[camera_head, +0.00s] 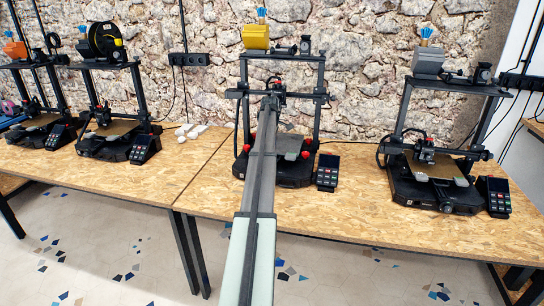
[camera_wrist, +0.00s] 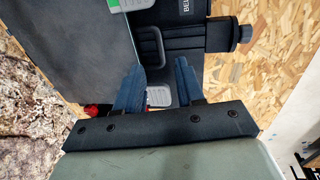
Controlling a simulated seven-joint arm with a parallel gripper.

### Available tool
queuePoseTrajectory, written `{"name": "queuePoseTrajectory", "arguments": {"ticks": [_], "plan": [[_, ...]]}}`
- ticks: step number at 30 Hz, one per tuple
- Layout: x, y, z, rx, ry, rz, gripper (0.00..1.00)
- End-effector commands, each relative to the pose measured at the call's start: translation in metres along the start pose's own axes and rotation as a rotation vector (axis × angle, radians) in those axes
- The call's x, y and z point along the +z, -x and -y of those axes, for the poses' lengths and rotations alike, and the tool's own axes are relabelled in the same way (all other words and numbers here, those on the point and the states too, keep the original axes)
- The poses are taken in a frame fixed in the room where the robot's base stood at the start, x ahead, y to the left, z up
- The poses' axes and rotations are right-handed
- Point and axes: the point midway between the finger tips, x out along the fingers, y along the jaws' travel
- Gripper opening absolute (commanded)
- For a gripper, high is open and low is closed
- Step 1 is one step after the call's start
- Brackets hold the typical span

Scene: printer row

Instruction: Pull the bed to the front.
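The middle printer (camera_head: 285,160) stands on the wooden table, and my arm reaches to it from the front. Its grey bed (camera_head: 293,144) shows right of my arm, which hides the rest. In the wrist view the bed (camera_wrist: 75,45) is a dark grey plate at upper left. A grey loop handle (camera_wrist: 153,46) is beside its edge. My gripper (camera_wrist: 160,76) has two blue fingers standing apart, pointing toward the loop. A small light grey ridged piece (camera_wrist: 158,96) shows between them. I see nothing clamped; whether a finger touches the loop I cannot tell.
A black knob (camera_wrist: 242,34) sticks out at the right of the printer base in the wrist view. A control panel (camera_head: 328,171) stands right of the middle printer. Another printer (camera_head: 436,178) stands farther right, and others are at left. Bare wooden tabletop (camera_head: 380,225) lies in front.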

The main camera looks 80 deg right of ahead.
Motion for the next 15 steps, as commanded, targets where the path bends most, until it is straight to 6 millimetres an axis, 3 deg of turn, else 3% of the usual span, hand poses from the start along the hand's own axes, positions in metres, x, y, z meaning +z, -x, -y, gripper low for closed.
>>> {"name": "queuePoseTrajectory", "arguments": {"ticks": [6,15], "plan": [[0.0,-0.037,0.0,-0.002,0.0,0.0,0.38],[0.0,-0.061,0.0,0.0,0.0,0.0,0.38]]}}
